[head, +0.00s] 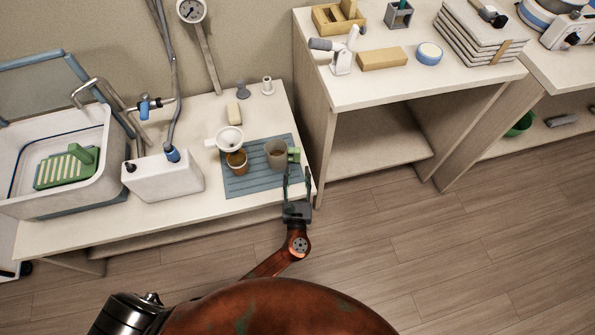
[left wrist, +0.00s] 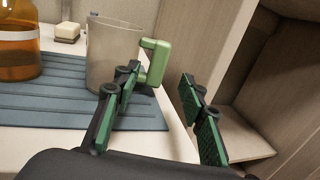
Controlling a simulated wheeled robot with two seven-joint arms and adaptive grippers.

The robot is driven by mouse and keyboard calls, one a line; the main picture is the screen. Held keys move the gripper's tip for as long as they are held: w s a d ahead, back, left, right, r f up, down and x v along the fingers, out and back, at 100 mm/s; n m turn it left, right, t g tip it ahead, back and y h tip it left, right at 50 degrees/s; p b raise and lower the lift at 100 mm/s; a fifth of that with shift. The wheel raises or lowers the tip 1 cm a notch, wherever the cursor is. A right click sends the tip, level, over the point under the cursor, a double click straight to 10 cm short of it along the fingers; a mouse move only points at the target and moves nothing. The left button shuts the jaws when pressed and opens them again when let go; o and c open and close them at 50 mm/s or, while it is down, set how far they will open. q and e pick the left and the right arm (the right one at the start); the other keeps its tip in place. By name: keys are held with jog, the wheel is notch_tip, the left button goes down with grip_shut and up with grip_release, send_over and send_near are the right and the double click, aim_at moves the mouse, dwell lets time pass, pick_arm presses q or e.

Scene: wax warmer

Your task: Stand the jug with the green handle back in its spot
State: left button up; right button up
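The jug (head: 275,152) is a greyish translucent cup with a green handle (head: 294,155). It stands upright on the blue ribbed mat (head: 236,184), near the counter's right end. The jug also shows in the left wrist view (left wrist: 112,52), with its handle (left wrist: 153,62) pointing right. My left gripper (head: 297,178) is open and empty, just in front of the handle. In the left wrist view its green-padded fingers (left wrist: 158,98) are spread, the left one overlapping the jug's lower right. Whether that finger touches the jug, I cannot tell. My right gripper is not in view.
An amber container (head: 237,161) stands left of the jug, below a white funnel (head: 230,138). A soap-like block (head: 234,114) lies behind. A white tank (head: 163,176) and a basin (head: 62,160) stand left. A taller shelf unit (head: 326,133) rises close on the right.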

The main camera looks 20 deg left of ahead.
pick_arm(q)
jog(key=shift+v, duration=0.9)
jog(key=v, duration=1.2)
